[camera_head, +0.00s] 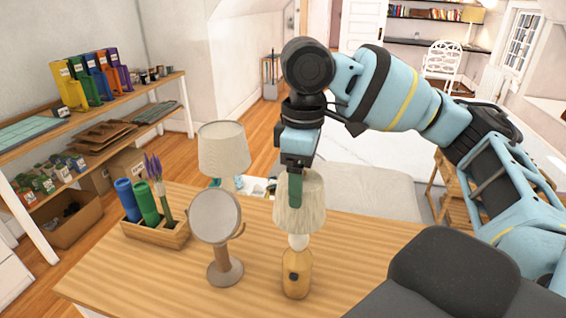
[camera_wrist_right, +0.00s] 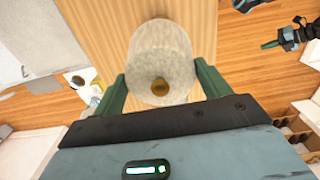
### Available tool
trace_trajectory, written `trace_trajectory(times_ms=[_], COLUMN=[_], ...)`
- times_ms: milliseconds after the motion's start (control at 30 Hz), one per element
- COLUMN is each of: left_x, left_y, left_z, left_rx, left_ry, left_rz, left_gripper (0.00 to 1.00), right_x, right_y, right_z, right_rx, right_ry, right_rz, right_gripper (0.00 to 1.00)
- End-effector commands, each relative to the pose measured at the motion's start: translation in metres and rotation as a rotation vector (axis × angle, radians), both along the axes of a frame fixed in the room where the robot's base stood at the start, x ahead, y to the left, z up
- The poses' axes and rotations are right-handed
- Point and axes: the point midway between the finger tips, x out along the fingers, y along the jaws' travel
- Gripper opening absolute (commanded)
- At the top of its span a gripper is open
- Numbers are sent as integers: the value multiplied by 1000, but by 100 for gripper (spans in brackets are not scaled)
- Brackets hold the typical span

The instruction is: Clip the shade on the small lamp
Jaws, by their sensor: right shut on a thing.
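The small lamp (camera_head: 297,272) stands upright near the table's front edge, with a tan bottle-shaped base and a white bulb part showing at its top. The pale pleated shade (camera_head: 310,210) is upright directly above the base and hides the top of the bulb. I cannot tell whether it is seated. My right gripper (camera_head: 295,190) comes from above and is shut on the shade. In the wrist view its green fingers press the shade (camera_wrist_right: 160,45) from both sides, beside a brass knob (camera_wrist_right: 160,87). My left gripper (camera_wrist_right: 268,44) shows small at the wrist view's upper right, its opening unclear.
A round mirror (camera_head: 215,216) on a stand is left of the lamp on the wooden table (camera_head: 120,268). A wooden organizer (camera_head: 158,233) with blue and green cylinders stands further left. Another shaded lamp (camera_head: 223,148) is behind the mirror. The table right of the small lamp is clear.

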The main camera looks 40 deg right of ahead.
Motion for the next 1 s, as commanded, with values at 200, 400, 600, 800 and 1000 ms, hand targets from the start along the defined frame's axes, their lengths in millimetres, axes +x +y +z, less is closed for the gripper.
trace_trajectory(times_ms=[200, 400, 600, 800, 1000], left_x=[-9, -12, -11, -9, -9], left_y=[-1, -2, -2, -2, -2], left_z=[-5, -6, -6, -5, -5], left_rx=[-2, -5, -5, -5, -5], left_ry=[19, 25, 23, 19, 20], left_rz=[2, 3, 3, 2, 2], left_gripper=[0, 0, 0, 0, 0], right_x=[0, 0, 0, -1, 0], right_y=[0, 0, 0, 0, 0], right_z=[0, -5, -17, -31, -45], right_rx=[0, -1, 0, 0, 1], right_ry=[0, 1, 1, 0, 1], right_rz=[-1, -1, -2, -2, -2], right_gripper=[54, 54, 54, 54, 54])
